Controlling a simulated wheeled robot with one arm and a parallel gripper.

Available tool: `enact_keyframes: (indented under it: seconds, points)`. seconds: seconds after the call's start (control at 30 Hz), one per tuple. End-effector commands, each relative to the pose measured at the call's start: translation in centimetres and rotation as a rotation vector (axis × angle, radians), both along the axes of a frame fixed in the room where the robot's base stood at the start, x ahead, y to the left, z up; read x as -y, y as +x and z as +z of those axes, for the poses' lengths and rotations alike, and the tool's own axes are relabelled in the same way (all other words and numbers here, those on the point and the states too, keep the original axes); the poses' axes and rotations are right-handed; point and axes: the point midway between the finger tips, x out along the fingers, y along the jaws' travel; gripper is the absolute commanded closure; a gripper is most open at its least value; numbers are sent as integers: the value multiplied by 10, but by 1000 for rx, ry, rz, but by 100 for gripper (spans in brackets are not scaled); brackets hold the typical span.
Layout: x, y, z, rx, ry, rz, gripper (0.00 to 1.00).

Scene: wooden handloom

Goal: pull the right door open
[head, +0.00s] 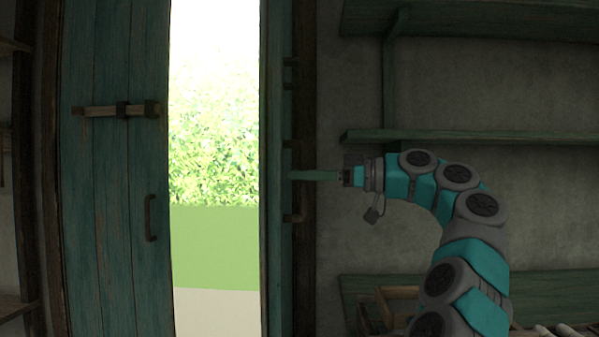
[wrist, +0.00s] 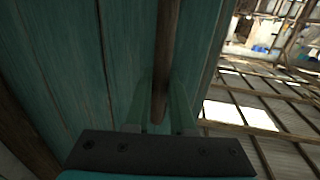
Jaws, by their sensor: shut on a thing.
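The right door (head: 272,120) is a teal plank panel standing open, seen nearly edge-on at the right side of a bright doorway. Its handle (head: 293,217) is a dark upright bar on the face toward my gripper. The teal door face (wrist: 115,55) lies behind and to the left of the handle.
The left door (head: 110,200) fills the left side, with a wooden latch bar (head: 105,110) and a handle (head: 150,218). Grass and bushes (head: 215,150) show through the gap. Green wall shelves (head: 450,137) stand at the right behind my arm, with a wooden crate (head: 385,300) lower down.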

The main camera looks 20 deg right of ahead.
Motion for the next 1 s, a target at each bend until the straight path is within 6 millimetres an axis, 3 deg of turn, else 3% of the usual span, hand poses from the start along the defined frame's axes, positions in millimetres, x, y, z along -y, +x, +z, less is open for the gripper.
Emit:
enact_keyframes:
  seconds: [0.4, 0.43, 0.53, 0.83, 1.0]
  points:
    - [2, 1, 3, 5, 4, -7, 100]
    - [3, 1, 3, 5, 4, -7, 76]
    - [2, 1, 3, 4, 3, -6, 65]
    - [4, -1, 2, 2, 2, -4, 65]
    - [22, -10, 3, 1, 3, -4, 65]
